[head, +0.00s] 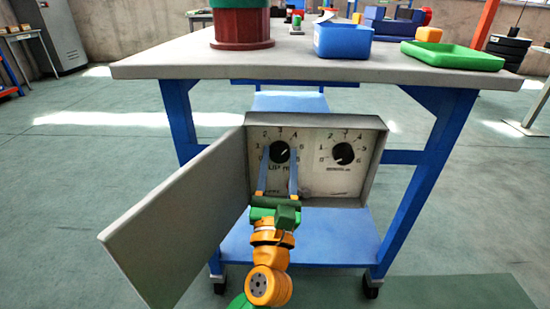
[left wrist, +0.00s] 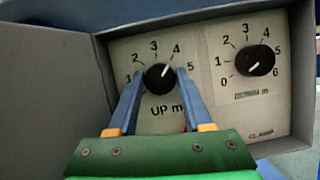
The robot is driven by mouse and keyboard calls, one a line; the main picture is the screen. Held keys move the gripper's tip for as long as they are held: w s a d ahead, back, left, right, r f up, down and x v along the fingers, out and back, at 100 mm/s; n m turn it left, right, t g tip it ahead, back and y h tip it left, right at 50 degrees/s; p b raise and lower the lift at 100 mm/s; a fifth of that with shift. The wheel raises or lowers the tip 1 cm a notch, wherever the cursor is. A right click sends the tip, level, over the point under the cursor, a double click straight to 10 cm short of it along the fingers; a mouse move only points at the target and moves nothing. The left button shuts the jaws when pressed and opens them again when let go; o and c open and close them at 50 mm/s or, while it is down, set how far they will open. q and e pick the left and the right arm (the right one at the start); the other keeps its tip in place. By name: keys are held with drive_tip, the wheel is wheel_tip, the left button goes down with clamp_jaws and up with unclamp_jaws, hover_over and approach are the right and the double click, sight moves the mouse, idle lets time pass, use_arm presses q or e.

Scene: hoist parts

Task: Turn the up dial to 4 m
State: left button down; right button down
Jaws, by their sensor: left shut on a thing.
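The up dial (head: 279,151) is a round black knob with a white mark on the left of a white panel, with "UP m" printed below it. In the left wrist view the up dial (left wrist: 160,78) has its mark pointing up and right, close to the 4, perhaps a little toward the 5. My left gripper (head: 279,153) is shut on this dial, one blue finger on each side. The left fingers also show in the left wrist view (left wrist: 160,80) and cover some of the lower numbers. My right gripper is out of view.
A second black dial (head: 343,154) sits to the right, its mark pointing down-left near 0. The grey box door (head: 175,220) stands open on the left. Above is a table (head: 330,66) bearing a blue bin (head: 343,43) and a green tray (head: 452,57).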

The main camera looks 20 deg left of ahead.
use_arm(q)
drive_tip(key=c, duration=0.7)
unclamp_jaws()
drive_tip(key=o, duration=0.4)
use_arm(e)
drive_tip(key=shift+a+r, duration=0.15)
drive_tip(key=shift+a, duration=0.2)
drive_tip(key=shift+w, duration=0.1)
use_arm(q)
drive_tip(key=v, duration=0.7)
drive_tip(key=shift+s+a+b, duration=0.1)
drive_tip(key=shift+b, duration=0.25)
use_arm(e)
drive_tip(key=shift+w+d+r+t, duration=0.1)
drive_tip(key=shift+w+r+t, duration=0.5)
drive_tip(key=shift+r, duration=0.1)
